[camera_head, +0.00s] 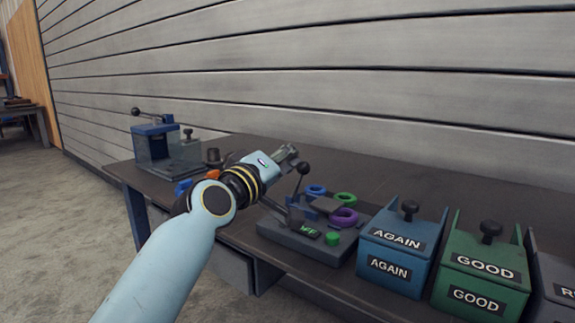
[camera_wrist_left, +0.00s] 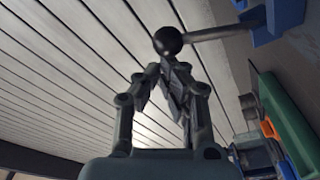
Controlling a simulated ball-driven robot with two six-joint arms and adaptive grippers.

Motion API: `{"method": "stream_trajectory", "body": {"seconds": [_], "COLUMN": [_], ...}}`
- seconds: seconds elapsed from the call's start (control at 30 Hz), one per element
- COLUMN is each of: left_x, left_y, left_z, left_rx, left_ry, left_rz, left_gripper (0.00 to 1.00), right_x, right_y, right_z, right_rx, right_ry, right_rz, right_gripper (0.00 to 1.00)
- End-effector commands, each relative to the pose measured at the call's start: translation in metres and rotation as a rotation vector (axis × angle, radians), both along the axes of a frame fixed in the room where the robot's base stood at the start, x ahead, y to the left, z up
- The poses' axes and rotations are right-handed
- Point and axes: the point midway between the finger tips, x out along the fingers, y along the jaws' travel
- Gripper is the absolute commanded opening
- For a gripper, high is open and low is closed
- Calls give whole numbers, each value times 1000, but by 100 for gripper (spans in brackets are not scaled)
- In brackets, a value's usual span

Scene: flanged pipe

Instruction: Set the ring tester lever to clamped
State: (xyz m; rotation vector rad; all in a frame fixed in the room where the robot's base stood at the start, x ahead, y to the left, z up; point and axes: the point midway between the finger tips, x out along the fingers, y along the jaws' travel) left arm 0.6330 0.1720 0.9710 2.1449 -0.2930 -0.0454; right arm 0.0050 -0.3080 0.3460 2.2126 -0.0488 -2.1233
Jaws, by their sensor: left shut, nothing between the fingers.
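The ring tester (camera_head: 290,245) is a low grey base with a small lit display, a green button and a blue block. Its lever, a grey rod with a black ball knob (camera_head: 303,168), stands nearly upright. My left gripper (camera_head: 288,153) is just above and left of the knob in the head view. In the left wrist view the gripper (camera_wrist_left: 174,68) has its fingertips together with nothing between them. A black ball (camera_wrist_left: 168,40) on a grey rod shows just past the tips; I cannot tell whether they touch. My right gripper is out of view.
Blue, green and purple rings (camera_head: 344,217) lie at the tester. A blue AGAIN bin (camera_head: 385,268) and a green GOOD bin (camera_head: 480,295) stand right of it. A blue device (camera_head: 152,140) with its own ball-ended lever stands at the far left. The plank wall is behind the table.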

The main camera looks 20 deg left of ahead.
Motion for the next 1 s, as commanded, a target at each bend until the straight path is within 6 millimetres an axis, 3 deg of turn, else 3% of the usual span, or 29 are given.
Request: {"method": "stream_trajectory", "body": {"seconds": [0.83,1.0], "left_x": [0,4], "left_y": [-2,0], "left_z": [1,10], "left_rx": [-6,-5], "left_ry": [1,-1], "left_rz": [0,1], "left_gripper": [0,0], "right_x": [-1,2], "right_y": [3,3], "right_z": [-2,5], "right_rx": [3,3], "right_ry": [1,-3], "right_rz": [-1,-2], "right_gripper": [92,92]}}
